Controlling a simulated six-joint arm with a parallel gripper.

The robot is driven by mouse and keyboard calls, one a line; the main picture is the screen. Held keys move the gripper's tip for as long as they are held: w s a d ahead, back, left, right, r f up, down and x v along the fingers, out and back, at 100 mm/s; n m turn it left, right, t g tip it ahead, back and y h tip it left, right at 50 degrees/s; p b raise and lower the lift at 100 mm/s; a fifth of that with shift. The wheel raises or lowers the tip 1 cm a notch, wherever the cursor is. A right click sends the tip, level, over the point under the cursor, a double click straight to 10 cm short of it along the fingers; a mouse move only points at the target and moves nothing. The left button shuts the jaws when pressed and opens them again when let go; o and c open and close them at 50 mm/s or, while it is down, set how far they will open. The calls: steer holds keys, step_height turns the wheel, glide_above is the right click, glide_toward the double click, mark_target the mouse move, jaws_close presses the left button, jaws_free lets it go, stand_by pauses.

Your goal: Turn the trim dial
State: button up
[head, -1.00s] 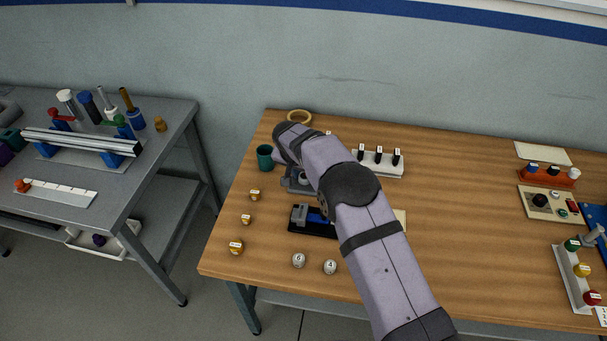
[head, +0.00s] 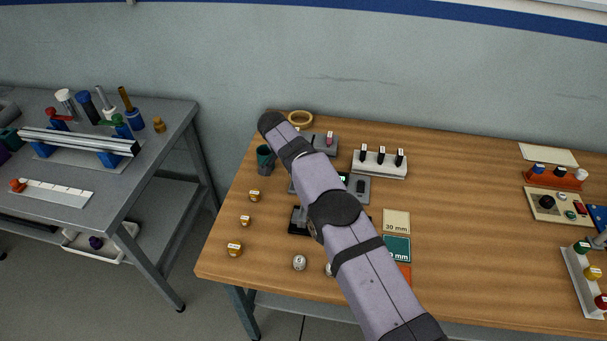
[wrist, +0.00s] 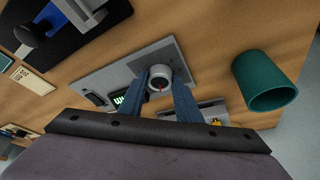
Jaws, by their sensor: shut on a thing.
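The plate belongs to a grey panel (wrist: 87,84) with a lit green display (wrist: 121,99) and a dark switch (wrist: 96,98). In the head view my arm covers the dial and my fingers. Only part of the panel (head: 361,196) and its display (head: 342,178) show beside the arm.
A green cup (head: 264,155) stands left of the arm; it is close to the dial in the wrist view (wrist: 262,82). A block with several black switches (head: 379,170) is to the right. Numbered knobs lie at the front left. The table's right middle is clear.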

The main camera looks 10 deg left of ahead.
steer(key=o, duration=1.1)
steer(key=shift+c, duration=0.2)
steer(key=shift+r, duration=0.1)
steer(key=b+v, duration=0.1)
steer(key=v, duration=0.6)
steer(key=shift+b, duration=0.3)
steer(key=shift+r, duration=0.1)
